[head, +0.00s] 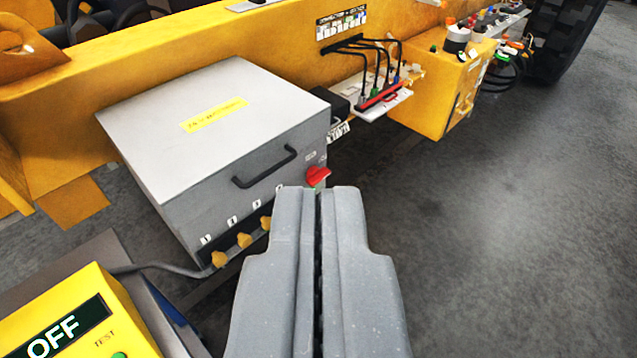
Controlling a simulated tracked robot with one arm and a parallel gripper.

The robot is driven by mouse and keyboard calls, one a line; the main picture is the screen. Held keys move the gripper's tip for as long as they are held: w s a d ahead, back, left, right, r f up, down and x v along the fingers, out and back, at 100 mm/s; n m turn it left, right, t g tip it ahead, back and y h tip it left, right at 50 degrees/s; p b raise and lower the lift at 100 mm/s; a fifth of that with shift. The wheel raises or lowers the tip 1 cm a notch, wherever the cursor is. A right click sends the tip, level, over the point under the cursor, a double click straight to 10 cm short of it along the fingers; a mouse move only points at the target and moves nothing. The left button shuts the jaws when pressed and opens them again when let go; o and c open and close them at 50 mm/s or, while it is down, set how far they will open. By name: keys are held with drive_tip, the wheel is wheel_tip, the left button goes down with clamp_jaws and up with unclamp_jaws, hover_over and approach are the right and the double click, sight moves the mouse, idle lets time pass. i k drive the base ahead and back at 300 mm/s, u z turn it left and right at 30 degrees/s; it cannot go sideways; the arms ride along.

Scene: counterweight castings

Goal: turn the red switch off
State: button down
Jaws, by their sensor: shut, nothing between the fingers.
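The red switch (318,176) is a small red knob on the front face of a grey metal box (160,135), near that face's right end. I cannot tell whether the tips touch the switch.
The box has a black handle (265,167) and several yellow knobs (244,240). A yellow unit with an OFF display (62,332) is at the lower left. Yellow machine body (250,35) runs behind. A shelf with cables (385,100) sits beyond. Grey floor (500,230) at right is clear.

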sight(315, 175)
drive_tip(key=k, duration=1.25)
drive_tip(key=z, duration=0.4)
drive_tip(key=i, duration=2.25)
drive_tip(key=u, duration=0.7)
